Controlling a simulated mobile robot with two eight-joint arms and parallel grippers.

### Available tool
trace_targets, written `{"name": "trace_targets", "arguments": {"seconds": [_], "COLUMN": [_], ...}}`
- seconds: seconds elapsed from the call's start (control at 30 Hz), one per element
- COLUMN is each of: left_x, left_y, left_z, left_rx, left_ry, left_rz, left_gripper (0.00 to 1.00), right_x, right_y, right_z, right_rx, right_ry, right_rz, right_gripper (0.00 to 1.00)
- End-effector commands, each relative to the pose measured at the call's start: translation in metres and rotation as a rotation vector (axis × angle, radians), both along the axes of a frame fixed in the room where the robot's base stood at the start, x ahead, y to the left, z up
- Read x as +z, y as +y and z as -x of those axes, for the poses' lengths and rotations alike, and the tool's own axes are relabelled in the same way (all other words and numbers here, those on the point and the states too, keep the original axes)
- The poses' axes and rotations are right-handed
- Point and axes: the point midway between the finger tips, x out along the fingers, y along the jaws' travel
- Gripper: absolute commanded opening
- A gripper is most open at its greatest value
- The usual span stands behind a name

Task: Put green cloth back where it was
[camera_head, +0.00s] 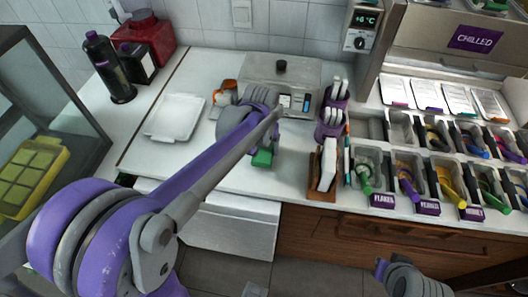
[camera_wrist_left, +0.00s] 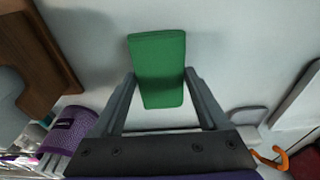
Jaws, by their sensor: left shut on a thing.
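The green cloth (camera_head: 262,157) shows in the head view as a small green block over the front of the white counter, below my left forearm. In the left wrist view the green cloth (camera_wrist_left: 158,60) is a folded green slab between the two grey fingers of my left gripper (camera_wrist_left: 160,82), which is shut on it. Most of my left gripper (camera_head: 264,143) is hidden behind my arm in the head view. Pale surface and shadow surround the cloth; I cannot tell whether it touches the counter. Only part of my right arm shows at the lower right, with no fingers visible.
A wooden holder (camera_head: 323,183) with a white slab stands right of the cloth. Purple cups (camera_head: 331,120) stand behind it, topping bins (camera_head: 410,160) farther right. A white tray (camera_head: 174,117) lies left, a steel box (camera_head: 286,70) at the back.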

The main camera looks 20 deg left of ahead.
Motion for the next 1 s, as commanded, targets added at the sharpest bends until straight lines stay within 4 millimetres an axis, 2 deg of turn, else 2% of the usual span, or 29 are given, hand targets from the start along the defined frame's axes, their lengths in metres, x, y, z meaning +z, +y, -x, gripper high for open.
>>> {"name": "trace_targets", "arguments": {"seconds": [0.1,0.2,0.57,0.6,0.7,0.73,1.0], "left_x": [-0.020,-0.027,-0.031,-0.031,-0.030,-0.030,-0.028], "left_y": [0.000,0.000,0.000,0.000,0.000,0.000,0.000], "left_z": [0.000,0.000,0.000,0.000,0.000,0.000,0.000], "left_rx": [0.000,0.000,0.000,0.000,0.000,0.000,0.000], "left_ry": [0.000,0.000,0.000,0.000,0.000,0.000,0.000], "left_rz": [0.000,0.000,0.000,0.000,0.000,0.000,0.000], "left_gripper": [0.24,0.24,0.24,0.78,0.96,1.00,1.00], "right_x": [-0.003,-0.003,-0.006,-0.006,-0.006,-0.005,-0.003], "right_y": [0.000,0.000,0.000,0.000,0.000,0.000,0.000], "right_z": [0.001,0.001,0.002,0.002,0.001,0.001,0.001], "right_rx": [0.000,0.000,0.000,0.000,0.000,0.000,0.000], "right_ry": [0.001,0.001,0.003,0.003,0.003,0.003,0.002], "right_rz": [0.000,0.000,0.000,0.000,0.000,0.000,0.000], "right_gripper": [0.00,0.00,0.00,0.00,0.00,0.00,0.00]}}
